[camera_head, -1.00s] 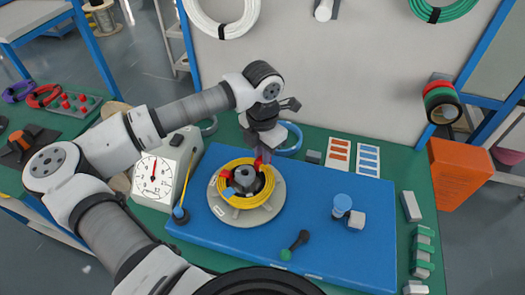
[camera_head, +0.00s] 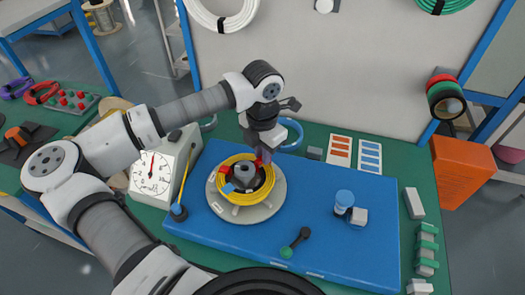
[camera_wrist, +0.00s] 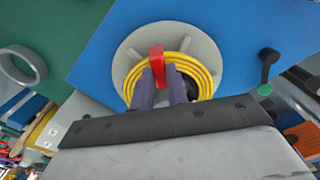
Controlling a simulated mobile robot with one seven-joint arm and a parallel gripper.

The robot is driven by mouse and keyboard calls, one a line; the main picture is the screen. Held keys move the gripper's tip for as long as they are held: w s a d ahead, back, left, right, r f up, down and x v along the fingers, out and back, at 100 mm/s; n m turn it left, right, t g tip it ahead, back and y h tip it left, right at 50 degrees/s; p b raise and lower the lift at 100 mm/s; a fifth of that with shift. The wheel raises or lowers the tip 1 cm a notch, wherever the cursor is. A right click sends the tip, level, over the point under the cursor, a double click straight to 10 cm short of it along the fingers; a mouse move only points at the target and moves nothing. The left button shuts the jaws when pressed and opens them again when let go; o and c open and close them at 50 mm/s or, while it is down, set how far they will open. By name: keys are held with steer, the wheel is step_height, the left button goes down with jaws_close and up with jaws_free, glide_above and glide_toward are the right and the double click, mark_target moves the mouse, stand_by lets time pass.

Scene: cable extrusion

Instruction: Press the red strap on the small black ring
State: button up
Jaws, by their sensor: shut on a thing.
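My gripper (camera_wrist: 161,88) points down at the far side of a yellow cable coil (camera_wrist: 131,83) on a round grey disc (camera_wrist: 122,60). Its purple fingers are shut on a red strap (camera_wrist: 156,60), which lies across the coil's edge. In the head view the gripper (camera_head: 264,154) is over the coil's back right edge and partly covers the strap. Another red piece (camera_head: 224,170) and a blue piece (camera_head: 228,188) are on the coil's left side. A dark part shows inside the coil around the grey hub (camera_head: 245,171); I cannot tell whether it is the small black ring.
The disc rests on a blue board (camera_head: 320,235). A dial scale (camera_head: 152,172) stands close on the left. Much of the board's right side is clear.

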steer(key=shift+s+f+b, duration=0.1)
steer(key=shift+f+b, duration=0.5)
steer(key=shift+b, duration=0.6)
stand_by(1.3)
stand_by(0.4)
steer(key=o, duration=0.9)
steer(key=shift+c, duration=0.2)
steer(key=shift+r+p, duration=1.65)
steer(key=shift+r, duration=2.45)
